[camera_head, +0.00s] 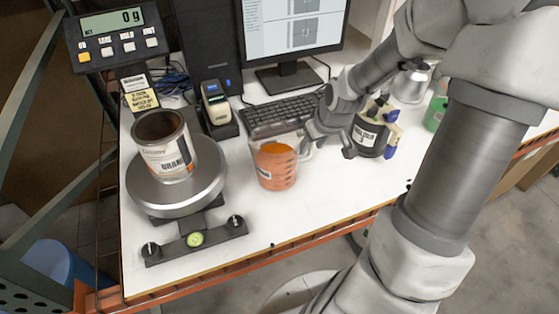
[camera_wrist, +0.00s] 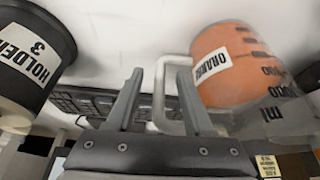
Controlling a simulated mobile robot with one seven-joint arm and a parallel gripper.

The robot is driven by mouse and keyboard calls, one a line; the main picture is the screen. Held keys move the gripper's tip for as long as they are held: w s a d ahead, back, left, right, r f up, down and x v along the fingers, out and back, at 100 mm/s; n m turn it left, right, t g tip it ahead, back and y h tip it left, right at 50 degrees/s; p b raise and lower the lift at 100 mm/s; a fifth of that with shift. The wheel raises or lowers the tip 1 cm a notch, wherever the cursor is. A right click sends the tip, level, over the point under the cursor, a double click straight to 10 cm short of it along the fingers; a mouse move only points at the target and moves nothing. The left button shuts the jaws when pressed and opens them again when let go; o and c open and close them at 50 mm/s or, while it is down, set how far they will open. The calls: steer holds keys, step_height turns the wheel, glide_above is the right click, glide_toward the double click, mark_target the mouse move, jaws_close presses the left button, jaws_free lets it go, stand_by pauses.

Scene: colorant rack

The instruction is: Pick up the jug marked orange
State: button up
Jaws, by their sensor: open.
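The jug marked orange (camera_head: 275,168) is a clear measuring jug with orange contents, standing upright on the white table. In the wrist view its orange body and label (camera_wrist: 228,66) are at the upper right. Its pale handle (camera_wrist: 160,92) shows between my fingers. My gripper (camera_head: 330,143) is just right of the jug in the head view, at the handle side. In the wrist view my gripper (camera_wrist: 160,76) is open, with one finger on each side of the handle and gaps visible. Whether a finger touches the jug is unclear.
A dark container (camera_head: 370,136), labelled holder 3 in the wrist view (camera_wrist: 32,62), stands close right of my gripper. A scale (camera_head: 178,192) bearing a paint can (camera_head: 164,148) stands left. A keyboard (camera_head: 282,115) and monitor (camera_head: 292,28) are behind. The table's front is clear.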

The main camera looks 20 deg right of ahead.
jaws_close()
stand_by(1.4)
